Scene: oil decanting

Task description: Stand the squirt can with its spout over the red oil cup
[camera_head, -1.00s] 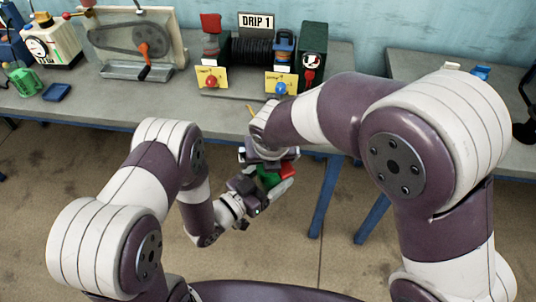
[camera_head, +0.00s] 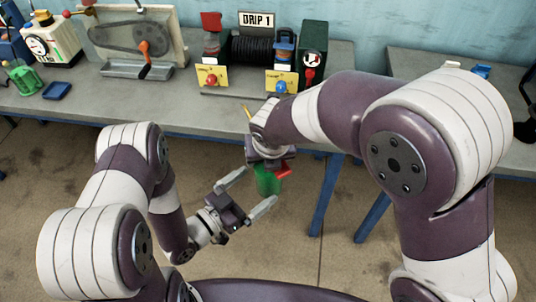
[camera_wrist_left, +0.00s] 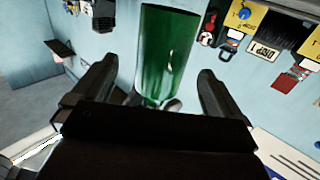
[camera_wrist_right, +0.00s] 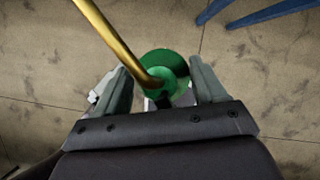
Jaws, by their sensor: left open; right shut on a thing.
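The green squirt can (camera_head: 268,181) hangs in my right gripper (camera_head: 270,164), in front of the bench and below its top. Its brass spout (camera_wrist_right: 97,25) points up and away past the hand. My right gripper is shut on the can near its top, its fingers on either side in the right wrist view (camera_wrist_right: 160,75). My left gripper (camera_head: 250,192) is open, just left of the can and below it. In the left wrist view the can (camera_wrist_left: 167,55) shows between its spread fingers. The red oil cup (camera_head: 211,40) with its raised red lid stands on the bench, left of the DRIP 1 sign.
A blue-marked cup (camera_head: 284,45) stands right of the coil, beside a dark green box (camera_head: 313,50). Yellow cards with red and blue knobs are in front. A crank machine (camera_head: 138,45) and a green jug (camera_head: 24,78) are at left. The bench front edge is clear.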

